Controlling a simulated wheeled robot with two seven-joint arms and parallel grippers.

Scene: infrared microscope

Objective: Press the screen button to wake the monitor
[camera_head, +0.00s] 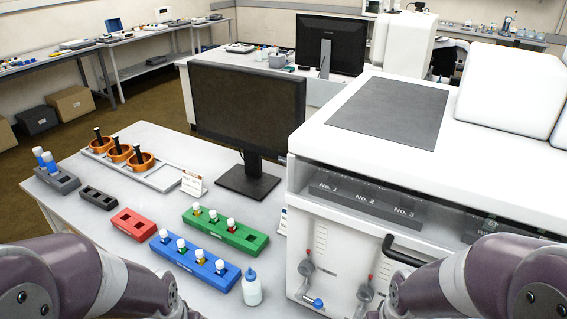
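The monitor (246,108) stands on the white table, left of the big white instrument, and its screen is dark. Its black base (248,184) rests on the table top. No screen button can be made out on its frame at this size. My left arm comes in at the lower left and my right arm at the lower right, both well in front of the monitor. Neither gripper shows in the picture.
A green rack (252,243), a blue rack (181,258), a red rack (134,225) and a white bottle (252,288) stand in front of the monitor. The white instrument (400,150) is close on its right. A small sign (193,184) stands left of its base.

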